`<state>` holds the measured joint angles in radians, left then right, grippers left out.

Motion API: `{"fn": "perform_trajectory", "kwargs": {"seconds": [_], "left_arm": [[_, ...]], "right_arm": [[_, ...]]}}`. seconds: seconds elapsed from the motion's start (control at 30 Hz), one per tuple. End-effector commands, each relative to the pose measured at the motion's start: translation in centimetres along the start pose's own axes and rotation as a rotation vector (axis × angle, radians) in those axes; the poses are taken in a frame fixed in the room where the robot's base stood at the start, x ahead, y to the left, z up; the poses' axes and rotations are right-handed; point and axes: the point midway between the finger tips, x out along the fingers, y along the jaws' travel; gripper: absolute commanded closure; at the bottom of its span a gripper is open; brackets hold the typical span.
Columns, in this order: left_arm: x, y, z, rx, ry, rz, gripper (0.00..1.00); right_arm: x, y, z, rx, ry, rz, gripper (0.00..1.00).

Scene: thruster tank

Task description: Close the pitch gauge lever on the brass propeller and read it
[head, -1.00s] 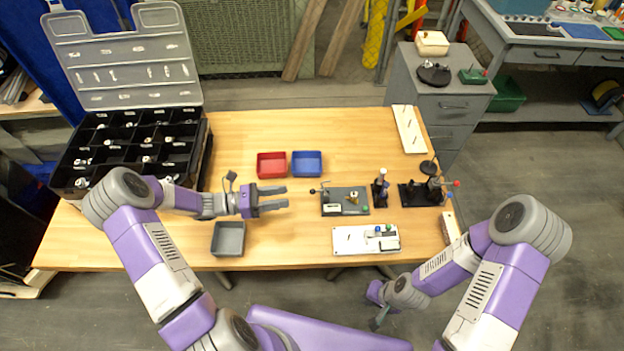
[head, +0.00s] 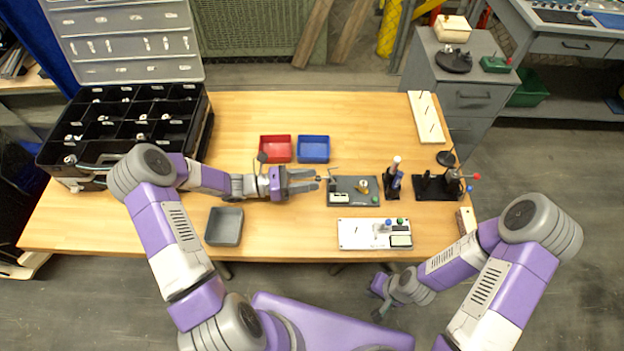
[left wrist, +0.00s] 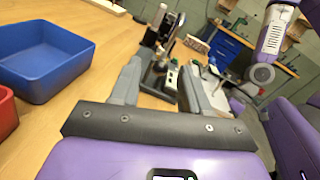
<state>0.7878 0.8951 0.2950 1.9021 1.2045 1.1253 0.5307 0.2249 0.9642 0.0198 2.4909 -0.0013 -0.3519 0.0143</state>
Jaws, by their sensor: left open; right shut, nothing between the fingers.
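The gauge fixture is a dark grey plate (head: 350,199) on the table, right of my left gripper. A small brass-coloured piece, seemingly the propeller (head: 362,187), sits on it, with a small pale display (head: 341,197) whose reading is too small to make out. A thin upright lever (head: 333,176) stands at the plate's left end. My left gripper (head: 314,180) is open, its fingertips close to the lever; I cannot tell whether they touch it. In the left wrist view the fixture shows beyond the fingers (left wrist: 160,82). My right gripper (head: 379,299) is shut and empty, low off the table's front edge.
Red (head: 276,148) and blue (head: 314,149) bins lie behind my left gripper, a grey tray (head: 225,226) in front. A white panel (head: 362,236) lies before the fixture. Black stands (head: 394,184) (head: 436,187) rise to its right. An open compartment case (head: 126,124) is at left.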

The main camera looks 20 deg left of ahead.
Motion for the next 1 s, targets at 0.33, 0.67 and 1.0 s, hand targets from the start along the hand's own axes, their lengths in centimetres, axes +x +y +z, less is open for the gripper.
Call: {"fn": "perform_trajectory", "kwargs": {"seconds": [0.33,0.67,1.0], "left_arm": [[1.41,-0.03,0.00,-0.001,0.000,0.000,0.54],[1.37,-0.03,0.00,-0.001,0.000,0.000,0.91],[1.36,-0.03,0.00,-0.001,0.000,0.000,1.00]], "right_arm": [[0.24,0.08,-0.02,0.000,0.000,0.000,1.00],[0.24,0.09,-0.02,0.000,0.000,0.000,1.00],[0.22,0.08,-0.01,0.000,0.000,0.000,1.00]]}}
